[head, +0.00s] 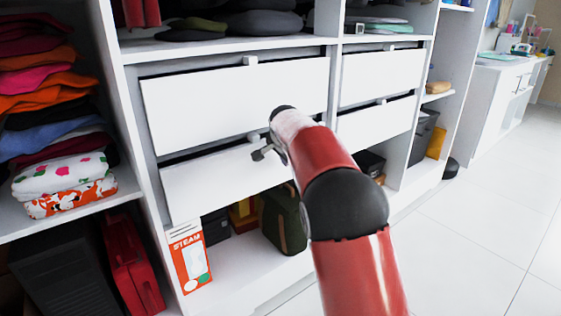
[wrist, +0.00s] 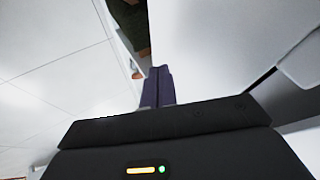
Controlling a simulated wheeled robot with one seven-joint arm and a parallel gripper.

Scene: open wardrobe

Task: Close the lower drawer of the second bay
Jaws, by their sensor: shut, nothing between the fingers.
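The lower drawer (head: 215,183) of the second bay is a white front below the upper drawer (head: 235,98), with a dark gap along its top edge. It appears to stand out a little from the frame. A small pale handle sits at its top edge, partly behind my gripper. My gripper (head: 262,154) is in front of the right part of this drawer. In the wrist view its dark fingers (wrist: 158,86) are together and empty, pointing along a white panel (wrist: 215,45), likely the drawer front. Whether they touch it I cannot tell.
Two more drawers (head: 380,77) are to the right. Below the lower drawer stand a steam box (head: 189,258) and a green bag (head: 283,220). Folded clothes (head: 65,180) fill the left bay. The tiled floor (head: 475,225) at the right is clear.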

